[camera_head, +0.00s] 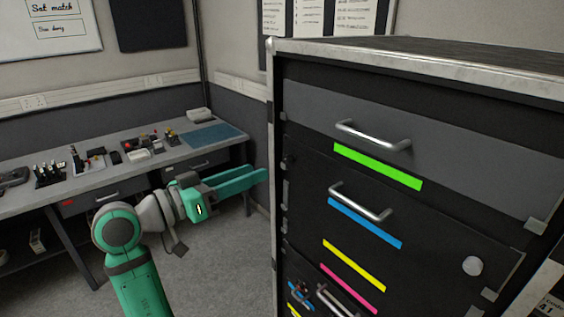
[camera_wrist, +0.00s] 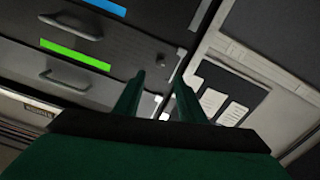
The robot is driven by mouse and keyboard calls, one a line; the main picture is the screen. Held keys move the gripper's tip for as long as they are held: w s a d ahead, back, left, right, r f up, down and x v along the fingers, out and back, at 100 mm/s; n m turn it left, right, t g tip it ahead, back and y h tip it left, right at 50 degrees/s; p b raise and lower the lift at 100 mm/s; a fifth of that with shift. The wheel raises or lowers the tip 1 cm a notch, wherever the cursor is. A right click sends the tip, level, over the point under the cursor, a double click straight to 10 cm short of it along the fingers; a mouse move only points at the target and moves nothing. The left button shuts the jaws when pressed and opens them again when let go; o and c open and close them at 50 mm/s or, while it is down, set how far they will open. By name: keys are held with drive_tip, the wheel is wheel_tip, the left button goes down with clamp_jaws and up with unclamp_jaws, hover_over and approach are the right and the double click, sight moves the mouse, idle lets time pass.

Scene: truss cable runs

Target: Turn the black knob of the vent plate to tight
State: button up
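I cannot make out the vent plate or its black knob in either view. My gripper (camera_head: 262,176) is held in the air left of the tall black drawer cabinet, its green fingers pointing right toward the cabinet's edge. In the wrist view my gripper (camera_wrist: 160,80) shows two dark green fingers standing apart with nothing between them. Beyond the fingertips are the cabinet's edge and the wall.
The black cabinet (camera_head: 400,165) has metal handles, coloured strips and a round pale knob (camera_head: 472,265). A grey workbench (camera_head: 110,188) with small tools and a blue mat (camera_head: 213,134) stands at the back left. Grey floor (camera_head: 225,265) is clear between them.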

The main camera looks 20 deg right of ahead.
sight(287, 160)
drive_tip(key=x, duration=0.9)
drive_tip(key=shift+w+d, duration=0.15)
drive_tip(key=shift+d, duration=0.05)
drive_tip(key=shift+f, duration=0.1)
drive_tip(key=shift+c, duration=0.6)
clamp_jaws()
